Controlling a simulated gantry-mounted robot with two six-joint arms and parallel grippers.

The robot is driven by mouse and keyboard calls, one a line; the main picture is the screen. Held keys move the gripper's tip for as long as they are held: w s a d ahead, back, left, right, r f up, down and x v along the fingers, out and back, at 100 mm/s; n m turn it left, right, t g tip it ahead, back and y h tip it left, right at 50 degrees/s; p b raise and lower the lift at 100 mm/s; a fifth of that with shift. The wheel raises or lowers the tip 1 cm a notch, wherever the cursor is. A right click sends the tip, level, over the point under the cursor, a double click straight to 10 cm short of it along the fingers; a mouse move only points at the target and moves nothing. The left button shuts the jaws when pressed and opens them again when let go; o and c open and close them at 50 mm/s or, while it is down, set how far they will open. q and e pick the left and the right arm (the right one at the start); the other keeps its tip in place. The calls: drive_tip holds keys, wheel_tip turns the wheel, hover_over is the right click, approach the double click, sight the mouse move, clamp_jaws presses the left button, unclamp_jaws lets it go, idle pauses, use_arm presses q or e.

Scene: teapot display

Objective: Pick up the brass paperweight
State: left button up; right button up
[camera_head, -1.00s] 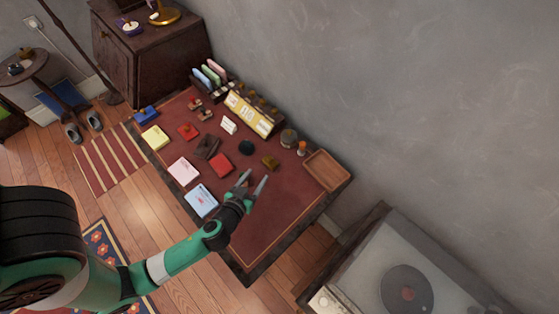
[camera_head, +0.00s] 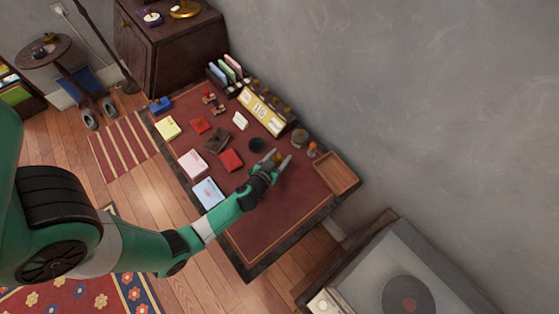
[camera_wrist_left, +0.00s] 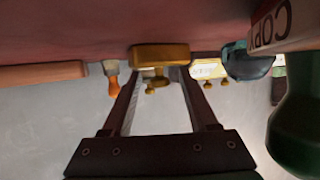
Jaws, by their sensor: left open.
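The brass paperweight (camera_head: 278,159) is a small yellow-brown block on the red desk top (camera_head: 285,205). In the head view it is partly hidden by my left gripper (camera_head: 277,156), whose fingers are spread around or just over it. In the left wrist view, which shows the scene upside down, the brass block (camera_wrist_left: 160,53) lies at the tips of the left gripper (camera_wrist_left: 160,75). It looks wider there than the gap between the tips, and I cannot tell whether they touch it. The left gripper is open. The right gripper is not in view.
A dark round object (camera_head: 257,145) and a red block (camera_head: 231,160) stand close by on the left. In the wrist view a COPY stamp (camera_wrist_left: 268,28) is near. The desk's front right is clear.

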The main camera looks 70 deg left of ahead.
use_arm(q)
clamp_jaws()
idle(1.4)
